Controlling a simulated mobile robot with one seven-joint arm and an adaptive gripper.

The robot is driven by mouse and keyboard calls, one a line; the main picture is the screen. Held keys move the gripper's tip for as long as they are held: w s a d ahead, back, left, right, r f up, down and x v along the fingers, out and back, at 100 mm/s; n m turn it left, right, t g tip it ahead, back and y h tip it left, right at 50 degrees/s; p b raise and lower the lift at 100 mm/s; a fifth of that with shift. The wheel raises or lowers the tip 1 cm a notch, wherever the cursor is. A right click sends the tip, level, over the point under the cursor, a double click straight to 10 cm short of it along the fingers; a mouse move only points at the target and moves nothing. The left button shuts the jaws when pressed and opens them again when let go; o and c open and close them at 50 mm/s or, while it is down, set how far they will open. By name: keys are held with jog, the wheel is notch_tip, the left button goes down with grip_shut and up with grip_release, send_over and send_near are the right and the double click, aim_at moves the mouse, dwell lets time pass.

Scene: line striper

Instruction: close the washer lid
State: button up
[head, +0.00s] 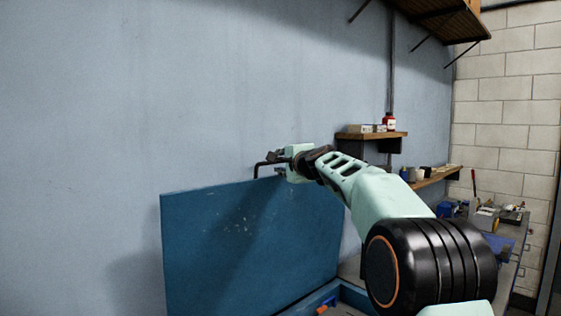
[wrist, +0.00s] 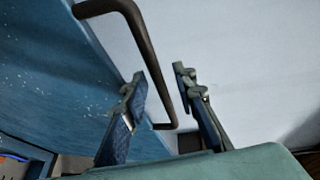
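The washer lid (head: 245,250) is a large blue panel standing raised, close to upright, in front of the wall; its speckled blue surface also fills the left of the wrist view (wrist: 60,80). A dark bent bar handle (wrist: 145,45) is fixed to the lid and shows at its top edge in the head view (head: 258,168). My gripper (head: 274,157) is at the top edge of the lid, beside the handle. In the wrist view, its two fingers (wrist: 160,75) are apart, with the handle running between them. I cannot tell whether either finger touches it.
The blue washer body (head: 352,297) shows below the lid, with blue and orange items (head: 326,304) inside. A wall shelf (head: 375,134) with small boxes and a red bottle is to the right. A cluttered workbench (head: 500,240) stands beyond my arm. The left wall area is clear.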

jog(key=shift+c, duration=0.6)
grip_shut()
jog(key=shift+f, duration=0.1)
